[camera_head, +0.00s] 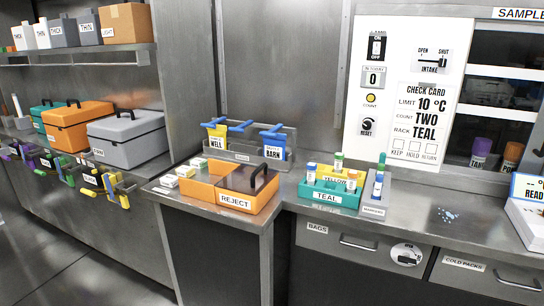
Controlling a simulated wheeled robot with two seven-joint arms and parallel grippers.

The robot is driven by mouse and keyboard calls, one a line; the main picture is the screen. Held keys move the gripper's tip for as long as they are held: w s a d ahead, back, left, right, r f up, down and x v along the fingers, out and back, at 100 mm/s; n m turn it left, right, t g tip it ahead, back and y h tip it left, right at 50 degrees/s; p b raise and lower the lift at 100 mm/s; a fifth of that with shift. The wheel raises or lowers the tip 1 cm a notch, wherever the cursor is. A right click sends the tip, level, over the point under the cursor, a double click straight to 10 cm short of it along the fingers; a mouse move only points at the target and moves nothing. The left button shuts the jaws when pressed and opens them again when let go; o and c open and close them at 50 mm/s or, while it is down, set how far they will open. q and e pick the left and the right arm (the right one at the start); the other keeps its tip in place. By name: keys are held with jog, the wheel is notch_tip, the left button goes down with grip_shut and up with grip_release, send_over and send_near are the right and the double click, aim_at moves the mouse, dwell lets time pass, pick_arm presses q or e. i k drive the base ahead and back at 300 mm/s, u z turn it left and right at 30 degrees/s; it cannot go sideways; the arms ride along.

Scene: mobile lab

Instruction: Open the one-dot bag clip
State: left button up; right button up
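Two bags stand in a grey rack (241,157) on the steel counter. One is a yellow bag labelled WELL (217,134), the other a blue bag labelled BARN (272,147). Blue T-shaped pieces that look like bag clips sit at their tops, one by WELL (240,126) and one on BARN (272,130). Dots on them are too small to make out, so I cannot tell which is the one-dot clip or whether either is open. Neither of my grippers is in view.
An orange REJECT box (236,202) with a dark handled lid stands in front of the rack. A teal rack (328,193) with tubes is right of it. Coloured clamps (118,192) hang along the left shelf edge. The counter right of the markers (415,200) is mostly clear.

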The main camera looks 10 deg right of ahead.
aim_at(271, 134)
jog(key=z, duration=0.15)
jog(key=i, duration=1.1)
jog(key=u, duration=0.1)
